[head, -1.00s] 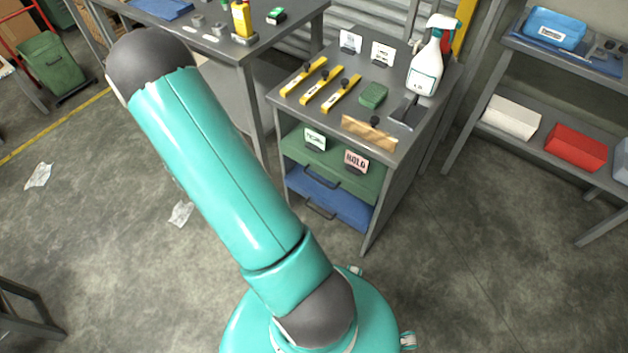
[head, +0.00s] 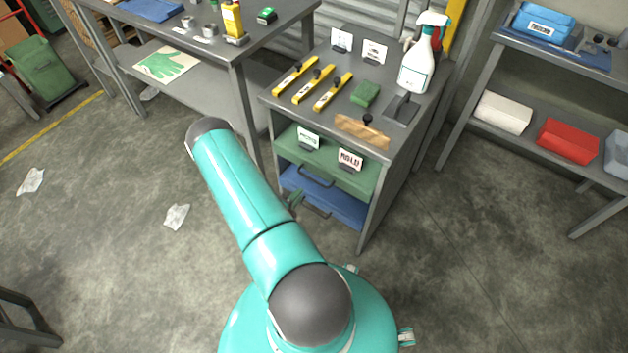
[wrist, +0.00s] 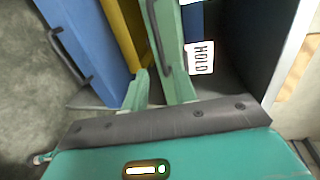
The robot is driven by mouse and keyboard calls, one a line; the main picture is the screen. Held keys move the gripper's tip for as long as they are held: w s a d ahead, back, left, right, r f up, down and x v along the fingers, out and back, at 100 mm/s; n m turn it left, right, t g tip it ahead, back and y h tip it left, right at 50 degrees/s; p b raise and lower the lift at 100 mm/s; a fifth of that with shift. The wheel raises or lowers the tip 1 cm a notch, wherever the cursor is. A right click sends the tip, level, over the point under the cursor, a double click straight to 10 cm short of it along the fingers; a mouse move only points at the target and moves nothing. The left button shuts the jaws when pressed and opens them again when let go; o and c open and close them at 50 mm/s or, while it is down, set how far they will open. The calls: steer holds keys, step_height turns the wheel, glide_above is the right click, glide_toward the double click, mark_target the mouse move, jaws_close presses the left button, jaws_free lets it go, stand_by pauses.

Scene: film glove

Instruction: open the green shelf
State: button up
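The green shelf (head: 350,178) sits in the grey cabinet above a blue shelf (head: 345,207) and looks pushed in. Its dark bar handle (head: 317,178) is on its front. In the wrist view the green shelf (wrist: 169,18) runs up the middle with its handle (wrist: 155,35). My gripper (wrist: 159,80) has two green fingers spread apart, with the near end of the handle showing between or just beyond their tips; I cannot tell whether they touch it. In the head view my gripper (head: 295,198) shows small at the cabinet front, mostly hidden behind my arm.
A HOLD sign (head: 350,159) and another sign (head: 308,138) stand at the green shelf. The blue shelf's handle (wrist: 70,55) is at the left in the wrist view. Yellow tools (head: 333,92) and a spray bottle (head: 417,68) stand on the cabinet top. Floor in front is largely clear.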

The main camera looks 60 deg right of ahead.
mark_target(314, 180)
steer(key=x, duration=1.1)
jaws_close()
